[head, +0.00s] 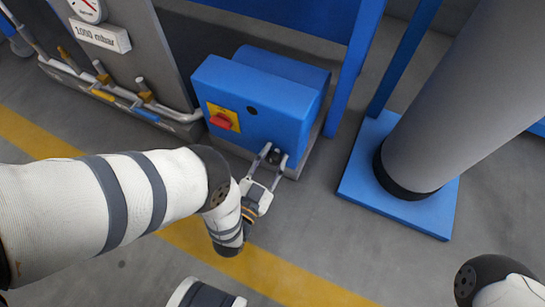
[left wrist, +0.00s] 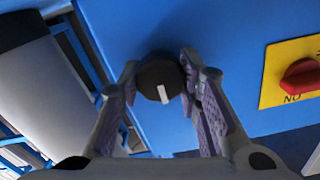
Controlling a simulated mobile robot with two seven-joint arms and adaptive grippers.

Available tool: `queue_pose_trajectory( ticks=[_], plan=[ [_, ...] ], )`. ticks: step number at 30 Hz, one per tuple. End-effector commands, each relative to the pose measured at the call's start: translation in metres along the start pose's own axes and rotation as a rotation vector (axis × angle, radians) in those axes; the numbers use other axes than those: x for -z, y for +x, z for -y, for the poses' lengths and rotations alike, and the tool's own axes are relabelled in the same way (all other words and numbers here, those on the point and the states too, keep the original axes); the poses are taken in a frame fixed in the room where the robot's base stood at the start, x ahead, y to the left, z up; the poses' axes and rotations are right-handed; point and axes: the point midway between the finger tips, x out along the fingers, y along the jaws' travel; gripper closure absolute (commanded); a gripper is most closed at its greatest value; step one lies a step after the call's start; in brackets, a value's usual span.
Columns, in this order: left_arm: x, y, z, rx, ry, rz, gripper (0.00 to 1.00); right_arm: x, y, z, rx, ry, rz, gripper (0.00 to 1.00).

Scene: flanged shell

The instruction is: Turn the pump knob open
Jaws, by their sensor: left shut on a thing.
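The pump knob (left wrist: 156,70) is a round black knob with a white mark on the blue pump housing (head: 258,92). In the left wrist view the mark points down, leaning slightly right. My left gripper (left wrist: 160,78) is shut on the knob, with one finger on either side of it. In the head view the left gripper (head: 273,155) reaches the lower front of the housing, and its fingers partly hide the knob. My right gripper is out of view.
A red switch on a yellow plate (head: 235,125) sits on the housing, left of the knob. Pipes with valves (head: 103,75) run along the grey cabinet at the left. A thick grey column (head: 450,100) stands on a blue base (head: 430,215) at the right. The floor between is clear.

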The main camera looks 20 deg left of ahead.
Motion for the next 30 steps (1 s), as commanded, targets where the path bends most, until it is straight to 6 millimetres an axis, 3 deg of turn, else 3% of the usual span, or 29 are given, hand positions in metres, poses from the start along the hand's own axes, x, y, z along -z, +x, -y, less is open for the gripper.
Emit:
queue_pose_trajectory(
  ticks=[11,30],
  plan=[
    [0.0001,-0.0005,0.0008,0.001,-0.132,0.001,0.96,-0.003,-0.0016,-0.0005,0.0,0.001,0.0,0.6],
    [-0.0014,-0.0007,0.0026,0.002,-0.723,0.002,0.96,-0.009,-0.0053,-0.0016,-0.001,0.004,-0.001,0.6]
  ],
)
